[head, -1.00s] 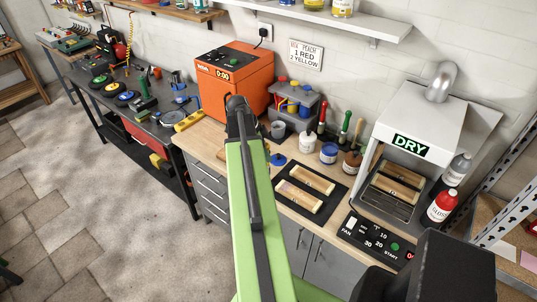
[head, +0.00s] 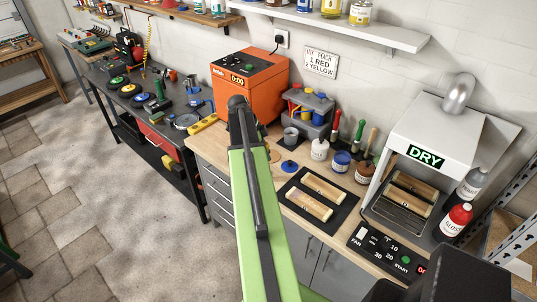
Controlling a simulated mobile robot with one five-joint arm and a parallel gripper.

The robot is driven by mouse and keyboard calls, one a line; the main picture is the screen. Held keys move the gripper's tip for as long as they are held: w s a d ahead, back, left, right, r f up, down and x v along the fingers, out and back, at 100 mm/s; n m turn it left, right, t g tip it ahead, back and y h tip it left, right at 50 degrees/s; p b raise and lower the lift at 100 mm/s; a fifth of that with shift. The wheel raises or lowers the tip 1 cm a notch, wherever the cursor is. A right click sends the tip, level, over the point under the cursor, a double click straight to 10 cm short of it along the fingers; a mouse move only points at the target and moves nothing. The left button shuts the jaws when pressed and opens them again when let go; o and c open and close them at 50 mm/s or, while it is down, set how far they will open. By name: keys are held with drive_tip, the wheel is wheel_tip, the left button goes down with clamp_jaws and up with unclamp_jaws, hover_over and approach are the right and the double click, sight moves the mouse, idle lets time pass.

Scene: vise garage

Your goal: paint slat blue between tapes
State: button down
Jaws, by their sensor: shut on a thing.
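Two pale wooden slats lie on a black mat (head: 290,190) on the worktop. The rear slat (head: 325,188) and the front slat (head: 309,205) look bare wood; tape bands on them are too small to make out. An open-looking blue paint jar (head: 341,162) stands behind the mat, with a blue lid (head: 289,167) lying left of the mat. Brushes with red (head: 335,128), green (head: 357,132) and tan handles stand by the wall. My green arm reaches up the middle of the head view. My gripper is hidden beyond the arm's far joint, as is anything it holds.
A drying hood (head: 425,130) with more slats inside stands right of the mat, its control panel (head: 385,250) in front. White (head: 320,148) and brown (head: 366,173) jars flank the blue one. An orange machine (head: 250,85) stands behind my arm. Floor at left is clear.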

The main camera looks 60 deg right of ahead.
drive_tip(key=shift+s+d+f, duration=0.1)
drive_tip(key=shift+d, duration=0.25)
drive_tip(key=s+a, duration=0.2)
drive_tip(key=s, duration=1.4)
drive_tip(key=shift+s+f, duration=0.15)
drive_tip(key=shift+s, duration=0.2)
idle(0.9)
drive_tip(key=shift+a, duration=0.1)
drive_tip(key=shift+w+d+f+b, duration=0.15)
drive_tip(key=shift+w+d, duration=0.25)
drive_tip(key=shift+w, duration=2.4)
drive_tip(key=shift+w+d+f+b, duration=0.1)
drive_tip(key=shift+w+d+b, duration=0.2)
drive_tip(key=shift+w, duration=2.5)
drive_tip(key=shift+w+d+f+b, duration=0.1)
drive_tip(key=shift+w+d, duration=0.35)
drive_tip(key=shift+w, duration=2.35)
drive_tip(key=shift+r, duration=0.1)
